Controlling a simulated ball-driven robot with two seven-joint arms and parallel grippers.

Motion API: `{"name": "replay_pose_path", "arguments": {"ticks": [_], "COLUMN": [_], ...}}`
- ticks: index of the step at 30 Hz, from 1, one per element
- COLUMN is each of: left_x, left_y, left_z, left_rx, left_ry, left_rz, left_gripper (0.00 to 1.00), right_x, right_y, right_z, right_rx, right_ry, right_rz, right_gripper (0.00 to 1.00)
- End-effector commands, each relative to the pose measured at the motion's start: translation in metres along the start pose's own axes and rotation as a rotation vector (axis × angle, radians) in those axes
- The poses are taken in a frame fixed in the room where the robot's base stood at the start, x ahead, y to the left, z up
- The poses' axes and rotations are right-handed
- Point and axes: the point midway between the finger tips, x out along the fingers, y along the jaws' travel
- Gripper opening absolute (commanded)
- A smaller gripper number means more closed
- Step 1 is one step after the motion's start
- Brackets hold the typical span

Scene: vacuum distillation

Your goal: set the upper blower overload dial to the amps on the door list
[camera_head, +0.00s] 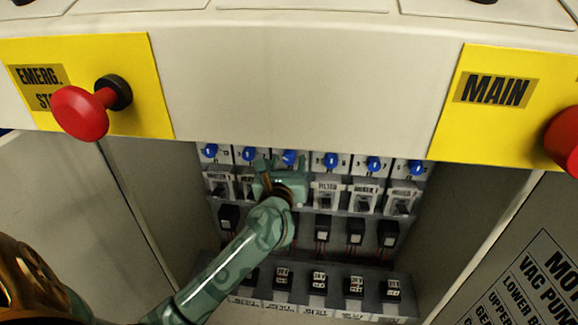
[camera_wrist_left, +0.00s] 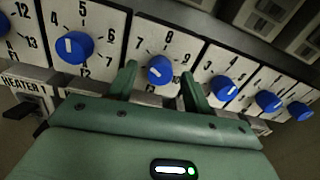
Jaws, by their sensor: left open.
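A row of blue overload dials (camera_head: 331,161) runs along the top of the open cabinet bay. My left gripper (camera_head: 275,163) reaches up to the third dial from the left (camera_head: 290,157). In the left wrist view my left gripper (camera_wrist_left: 160,80) is open, with one finger on each side of this blue dial (camera_wrist_left: 160,70); contact cannot be told. My right gripper is not in view.
Red knobs stick out on yellow plates, the emergency stop (camera_head: 82,112) at left and the main switch (camera_head: 564,140) at right. A pale panel (camera_head: 310,80) overhangs the dials. Breakers (camera_head: 365,195) and black relays (camera_head: 355,232) sit below them. Neighbouring dials (camera_wrist_left: 73,47) are close by.

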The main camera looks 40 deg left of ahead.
Motion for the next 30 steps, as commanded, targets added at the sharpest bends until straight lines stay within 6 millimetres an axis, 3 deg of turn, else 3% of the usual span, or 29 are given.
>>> {"name": "replay_pose_path", "arguments": {"ticks": [7, 8, 12, 26, 30], "left_x": [0.001, 0.001, 0.001, 0.000, 0.000], "left_y": [0.000, 0.000, 0.000, 0.000, -0.001], "left_z": [0.001, 0.001, 0.001, 0.005, 0.007], "left_rx": [0.000, 0.000, 0.000, 0.076, 0.167], "left_ry": [0.000, 0.000, 0.000, 0.001, 0.002], "left_rz": [0.000, 0.000, 0.000, 0.000, -0.001], "left_gripper": [0.50, 0.45, 0.06, 0.06, 0.06], "right_x": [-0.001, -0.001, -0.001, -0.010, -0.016], "right_y": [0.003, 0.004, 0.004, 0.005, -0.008], "right_z": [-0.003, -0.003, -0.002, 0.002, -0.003], "right_rx": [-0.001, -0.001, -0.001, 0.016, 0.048], "right_ry": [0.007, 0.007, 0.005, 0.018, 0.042], "right_rz": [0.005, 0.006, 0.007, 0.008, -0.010], "right_gripper": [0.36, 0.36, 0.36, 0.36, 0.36]}}
